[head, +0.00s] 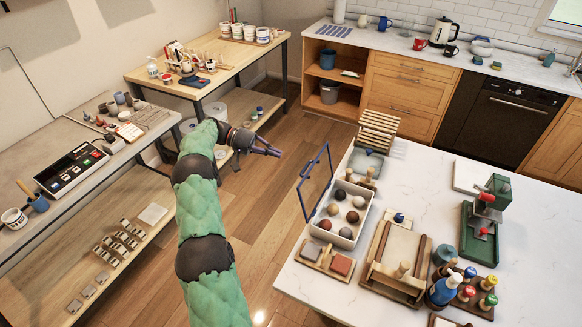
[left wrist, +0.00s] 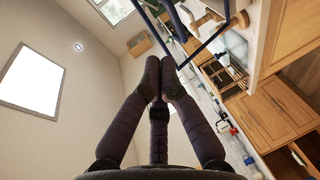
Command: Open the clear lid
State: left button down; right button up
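The clear lid (head: 316,184) has a blue frame and a see-through pane. In the head view it stands raised and tilted at the left edge of a pale box (head: 338,238) holding several coloured balls. My left gripper (head: 276,151) is to the left of the lid, apart from it, with its fingers pointing toward it. In the left wrist view the finger tips (left wrist: 160,62) are together with nothing between them. Dark blue bars of the lid frame (left wrist: 205,44) show beyond the tips there. My right gripper is not in view.
The box stands near the left edge of a white island (head: 310,290). A wooden tray (head: 396,247), blocks and bottles (head: 443,290) stand to its right. A wooden rack (head: 377,130) is behind it. Open floor (head: 262,205) lies left of the island.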

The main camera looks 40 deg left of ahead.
pick_arm(q)
jog(key=s+a+f+n+t+y+b, duration=0.35)
jog(key=s+f+n+t, duration=0.3)
jog(key=t, duration=0.25)
jog(key=p, duration=0.1)
send_near(307, 165)
jog(key=w+a+f, duration=0.1)
jog(key=w+a, duration=0.1)
jog(key=w, duration=0.2)
jog(key=shift+n+y, duration=0.25)
jog(key=shift+n, duration=0.3)
jog(key=shift+w+d+r, duration=0.1)
jog(key=shift+w+d, duration=0.1)
jog(key=shift+d, duration=0.5)
jog(key=shift+w+d+f, duration=0.1)
jog(key=shift+w+d, duration=0.05)
jog(key=shift+d, duration=0.55)
jog(key=shift+w+d+r, duration=0.1)
jog(key=shift+w+d, duration=0.1)
jog(key=shift+d, duration=0.55)
